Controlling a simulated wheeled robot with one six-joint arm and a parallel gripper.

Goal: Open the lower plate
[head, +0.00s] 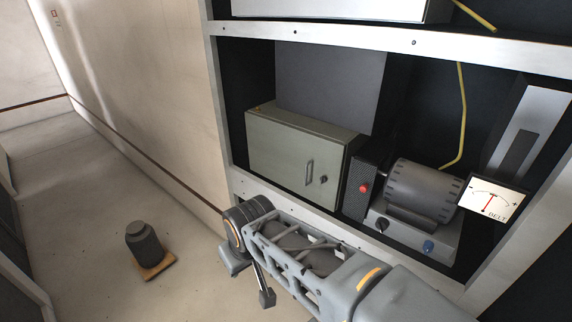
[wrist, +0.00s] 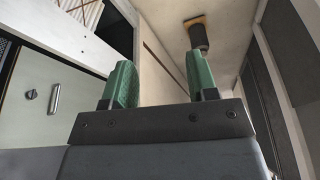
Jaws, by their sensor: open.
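A grey-green metal box (head: 285,150) stands on the rack shelf, and its front plate looks shut. The plate carries an upright bar handle (head: 309,172) and a small round knob (head: 323,179) to its right. I cannot tell for sure that this is the lower plate. In the wrist view the plate (wrist: 28,125), with its handle (wrist: 54,99) and knob (wrist: 31,94), is at the left, turned over. My gripper (wrist: 159,62) has two green fingers, spread apart and empty, clear of the plate. Its fingers do not show clearly in the head view.
A motor-like drum unit (head: 418,190) with a red button stands right of the box, near a dial gauge (head: 494,197). The rack's pale lower rail (head: 285,203) runs below the box. A dark canister (head: 144,243) stands on the floor at left, amid open floor.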

